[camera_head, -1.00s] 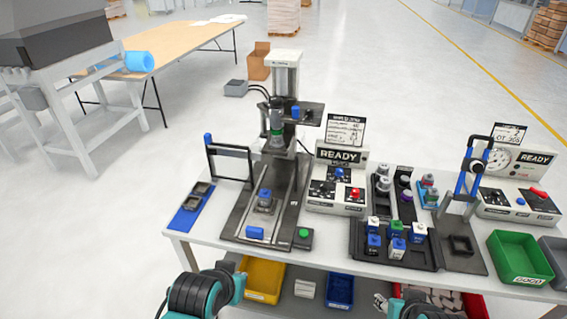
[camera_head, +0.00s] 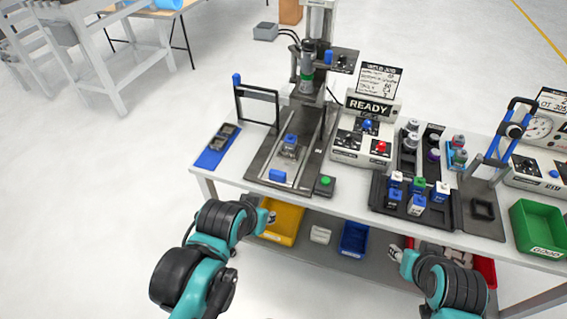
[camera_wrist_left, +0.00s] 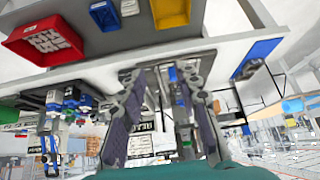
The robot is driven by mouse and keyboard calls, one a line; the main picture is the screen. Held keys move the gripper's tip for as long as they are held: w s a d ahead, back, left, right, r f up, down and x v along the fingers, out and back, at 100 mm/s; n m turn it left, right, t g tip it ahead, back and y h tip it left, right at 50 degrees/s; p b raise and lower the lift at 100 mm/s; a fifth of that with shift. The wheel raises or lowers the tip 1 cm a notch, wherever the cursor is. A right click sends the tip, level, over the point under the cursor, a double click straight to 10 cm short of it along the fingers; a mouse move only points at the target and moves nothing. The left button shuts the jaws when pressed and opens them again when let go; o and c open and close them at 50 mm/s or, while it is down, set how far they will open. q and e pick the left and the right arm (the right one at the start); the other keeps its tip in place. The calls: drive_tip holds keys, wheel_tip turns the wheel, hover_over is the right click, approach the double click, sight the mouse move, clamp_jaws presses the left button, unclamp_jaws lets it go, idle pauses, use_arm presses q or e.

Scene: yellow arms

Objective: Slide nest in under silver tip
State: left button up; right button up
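The nest (camera_head: 289,147) is a small dark block carrying a grey and blue part. It sits on the dark slide base (camera_head: 262,165), towards the front of the press. A blue handle (camera_head: 278,175) lies at the front of that base. The silver tip (camera_head: 306,86) hangs below the green-banded press head, behind and above the nest. My left gripper (camera_head: 268,217) is in front of the table's front edge, apart from the handle. In the left wrist view its two fingers (camera_wrist_left: 160,85) are spread and empty. My right gripper (camera_head: 396,254) is in front of the lower shelf, too small to read.
A green button box (camera_head: 325,185) stands right of the blue handle. A black tray (camera_head: 412,205) with several blue, white and green parts is farther right. A black frame with a blue knob (camera_head: 237,80) stands left of the slide. Bins line the lower shelf.

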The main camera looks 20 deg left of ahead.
use_arm(q)
drive_tip(key=o, duration=0.6)
drive_tip(key=w, duration=0.1)
drive_tip(key=w+r, duration=0.1)
drive_tip(key=w, duration=0.1)
drive_tip(key=shift+w+a+r+p, duration=0.2)
drive_tip(key=shift+w+r+p, duration=0.05)
drive_tip(key=shift+w+p, duration=0.05)
drive_tip(key=shift+o, duration=0.2)
drive_tip(key=g+p, duration=0.2)
approach(277, 172)
drive_tip(key=x, duration=0.2)
drive_tip(key=b+x, duration=0.2)
drive_tip(key=x, duration=0.6)
drive_tip(key=shift+f, duration=0.3)
